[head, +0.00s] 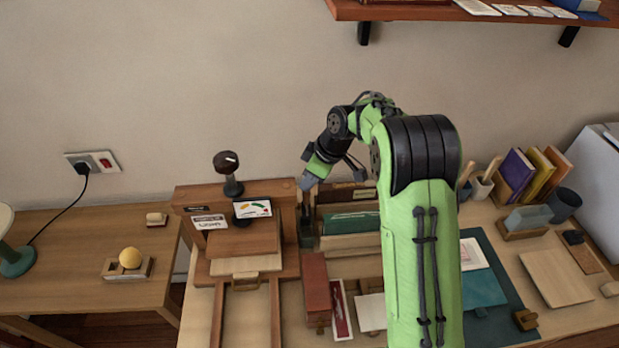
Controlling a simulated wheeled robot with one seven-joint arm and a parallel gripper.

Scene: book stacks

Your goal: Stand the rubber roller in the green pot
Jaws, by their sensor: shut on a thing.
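My gripper (308,183) is at the back of the desk, tilted down and to the left, just right of the wooden box with the gauge card. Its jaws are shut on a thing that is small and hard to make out. A dark narrow upright shape (305,228) shows just below the fingers; I cannot tell whether it is the rubber roller. My gripper is well left of this pot.
A white cup (482,187) and a dark pot (563,204) stand at the back right, near leaning books (536,174). File folders (350,222) stand in a rack beside my gripper. A shelf (440,12) overhangs the wall.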

